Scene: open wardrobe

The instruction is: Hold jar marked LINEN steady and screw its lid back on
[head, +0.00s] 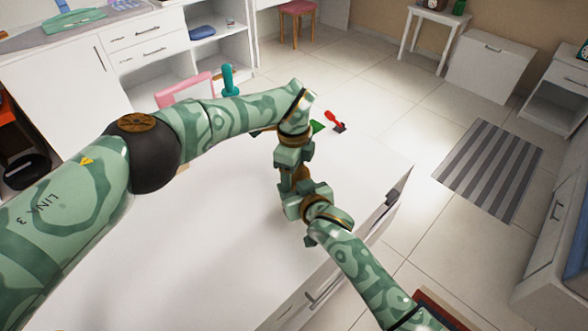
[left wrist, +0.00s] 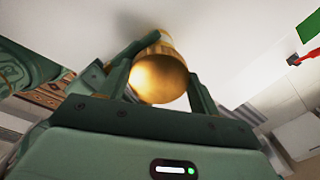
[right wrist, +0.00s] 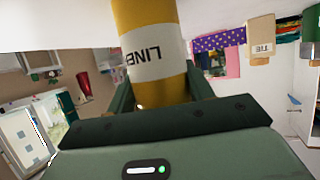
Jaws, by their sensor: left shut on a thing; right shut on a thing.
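The yellow jar (right wrist: 148,15) with the white LINEN label (right wrist: 150,58) fills the top middle of the right wrist view; its lettering appears upside down there. My right gripper (head: 305,197) is shut on the jar, a finger on each side. My left gripper (head: 291,167) is shut on the shiny gold lid (left wrist: 158,80), seen between its fingers in the left wrist view. In the head view the grippers meet above the white tabletop and hide most of the jar and lid. I cannot tell whether the lid is seated on the jar.
The white tabletop (head: 190,250) is mostly clear in front. A red item (head: 334,121), a green item (head: 318,127), a teal item (head: 228,80) and a pink frame (head: 185,88) are near its far edge. A striped rug (head: 490,168) lies on the floor at right.

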